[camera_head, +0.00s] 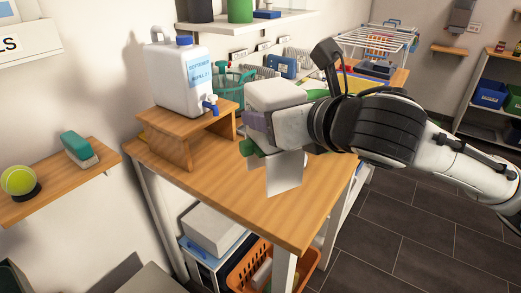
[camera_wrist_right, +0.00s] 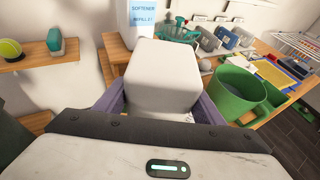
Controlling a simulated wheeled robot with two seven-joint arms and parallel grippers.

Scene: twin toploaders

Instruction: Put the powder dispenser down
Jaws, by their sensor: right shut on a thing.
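The powder dispenser appears to be the white, rounded box (camera_head: 275,94) in my right gripper. The right gripper (camera_head: 258,124) comes in from the right and is shut on it, with purple fingers at its sides. In the right wrist view the box (camera_wrist_right: 163,80) sits between the purple fingers (camera_wrist_right: 160,104). In the head view a white lower part (camera_head: 286,174) and a green piece hang below the gripper, over the wooden table (camera_head: 240,200). Whether they touch the table I cannot tell. My left gripper is not in view.
A softener jug (camera_head: 180,78) stands on a small wooden riser (camera_head: 185,130) at the left back. A green bucket (camera_wrist_right: 240,92) stands right of the box in the wrist view. The table's front left is clear. An orange basket (camera_head: 240,272) is below the table.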

